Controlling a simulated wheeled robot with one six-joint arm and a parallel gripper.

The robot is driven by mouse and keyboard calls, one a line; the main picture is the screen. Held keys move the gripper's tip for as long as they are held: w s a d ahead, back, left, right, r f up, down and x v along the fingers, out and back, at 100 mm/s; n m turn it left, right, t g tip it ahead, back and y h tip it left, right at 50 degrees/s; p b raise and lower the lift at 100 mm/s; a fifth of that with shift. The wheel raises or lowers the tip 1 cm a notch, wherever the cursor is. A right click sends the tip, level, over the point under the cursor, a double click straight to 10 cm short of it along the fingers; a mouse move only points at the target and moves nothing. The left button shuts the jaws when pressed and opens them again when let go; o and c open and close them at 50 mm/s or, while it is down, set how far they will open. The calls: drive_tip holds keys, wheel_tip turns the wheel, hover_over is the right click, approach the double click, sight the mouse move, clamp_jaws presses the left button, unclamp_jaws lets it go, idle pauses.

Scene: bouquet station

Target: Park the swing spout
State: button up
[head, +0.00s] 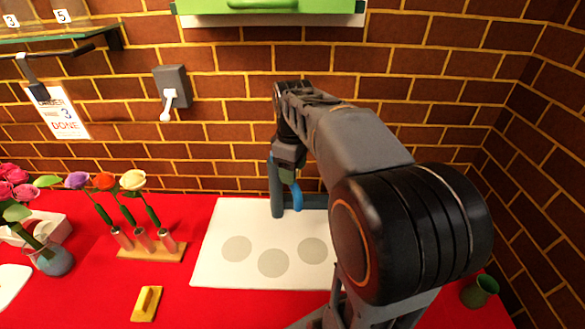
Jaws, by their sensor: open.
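The spout fixture is a grey-blue upright post (276,190) at the back edge of the white board, against the wall. A bright blue curved piece (297,196) hangs beside the post, just below my gripper; it looks like the spout's end. My gripper (289,172) is at the top of the post, pointing down and close to the blue piece. Its fingers are small and partly merged with the post, and it holds nothing that I can make out. My arm hides the right part of the fixture, and I cannot tell whether gripper and spout touch.
The white board (215,265) has grey circles on it. Left of it stand a wooden flower stand (150,252), a yellow block (146,304) and a vase (55,262). A green cup (479,291) lies at right. A wall switch (172,88) and green cabinet (265,6) are above.

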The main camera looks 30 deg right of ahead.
drive_tip(key=shift+c, duration=0.4)
clamp_jaws()
